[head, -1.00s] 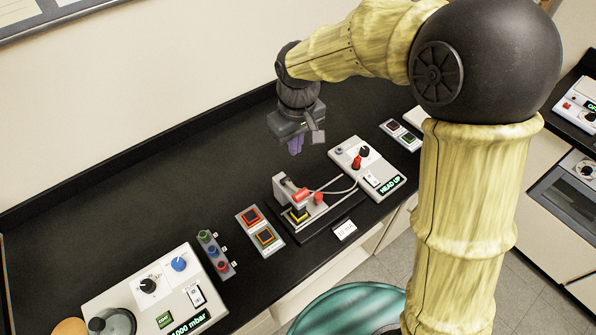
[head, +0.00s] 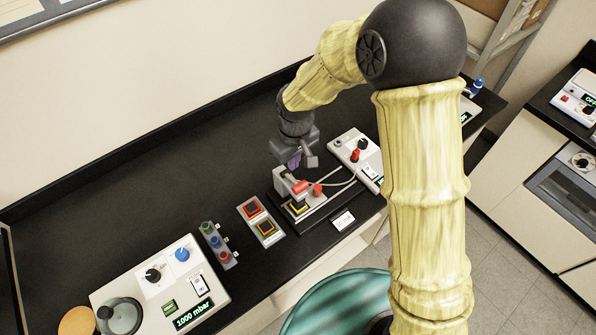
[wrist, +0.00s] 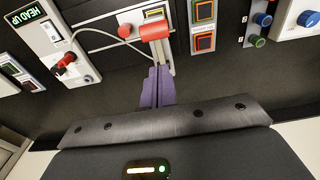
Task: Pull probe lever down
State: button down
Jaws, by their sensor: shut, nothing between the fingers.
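The stylus profiler (head: 285,186) stands on the black bench, a small grey device with a red-capped part (head: 300,187) at its front, which I take to be the probe lever. A second red knob (head: 317,189) sits beside it, and a yellow-topped stage (head: 298,208) lies below. In the wrist view the red cap (wrist: 154,31) is just beyond my fingertips. My gripper (head: 295,160) is shut and empty, with its purple fingers (wrist: 157,88) held together behind and above the profiler. Whether the fingertips touch the device I cannot tell.
A control box (head: 353,155) with a red and a black knob stands right of the profiler, joined by a cable. Left are a two-button panel (head: 260,222), a strip of coloured knobs (head: 218,245) and a vacuum unit (head: 130,283). The bench behind is bare.

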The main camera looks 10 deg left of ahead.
aim_at(298, 184)
jog(key=shift+s+d+f+p, duration=0.2)
jog(key=shift+d+f+p, duration=0.1)
jog(key=shift+f, duration=0.45)
jog(key=shift+s+d+f+p, duration=0.2)
jog(key=shift+f+p, duration=0.1)
jog(key=shift+f, duration=0.45)
jog(key=shift+s+d+f+p, duration=0.2)
jog(key=shift+d+f+p, duration=0.1)
jog(key=shift+f, duration=0.45)
